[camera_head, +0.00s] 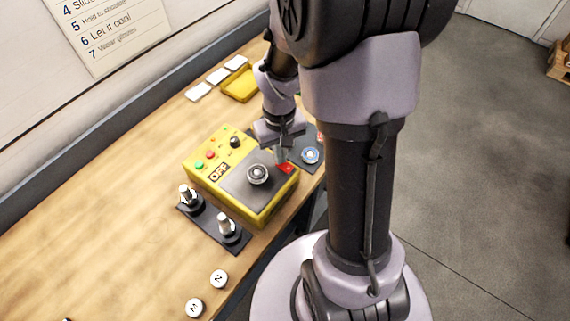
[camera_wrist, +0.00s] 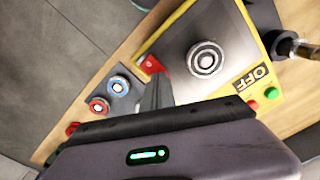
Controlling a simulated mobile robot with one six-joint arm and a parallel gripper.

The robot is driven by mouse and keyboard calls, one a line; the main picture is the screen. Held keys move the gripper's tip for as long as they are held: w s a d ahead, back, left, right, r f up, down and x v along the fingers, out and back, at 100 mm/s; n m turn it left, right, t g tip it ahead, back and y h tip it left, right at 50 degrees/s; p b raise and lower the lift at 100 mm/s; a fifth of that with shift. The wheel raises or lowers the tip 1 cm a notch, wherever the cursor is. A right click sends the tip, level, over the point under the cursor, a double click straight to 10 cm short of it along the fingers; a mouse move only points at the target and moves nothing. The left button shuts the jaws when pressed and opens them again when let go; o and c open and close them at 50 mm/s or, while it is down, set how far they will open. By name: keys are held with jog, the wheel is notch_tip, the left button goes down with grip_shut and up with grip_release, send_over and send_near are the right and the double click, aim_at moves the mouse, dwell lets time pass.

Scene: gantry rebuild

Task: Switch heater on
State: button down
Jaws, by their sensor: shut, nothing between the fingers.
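The heater is a yellow box (camera_head: 192,163) with a dark top plate on the wooden bench, and it also shows in the wrist view (camera_wrist: 247,22). A label reading OFF (camera_head: 218,172) is on it, beside green and red buttons and a black knob (camera_head: 235,141). A round silver-black piece (camera_head: 257,174) sits in the middle of the plate. A red switch (camera_head: 286,168) is at the box's right corner; it shows in the wrist view (camera_wrist: 152,64). My gripper (camera_head: 281,157) is shut and empty, pointing down, its tip close beside the red switch. I cannot tell whether they touch.
A dark panel with blue (camera_head: 310,155) and red round buttons lies right of the box. A black stand with two metal posts (camera_head: 227,223) is in front. White round tokens (camera_head: 219,279) and a yellow tray (camera_head: 240,84) are on the bench.

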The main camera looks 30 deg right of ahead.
jog(key=shift+f+b, duration=0.3)
jog(key=shift+f, duration=0.15)
notch_tip(320, 180, up, 7)
jog(key=p, duration=0.5)
jog(key=shift+p, duration=0.4)
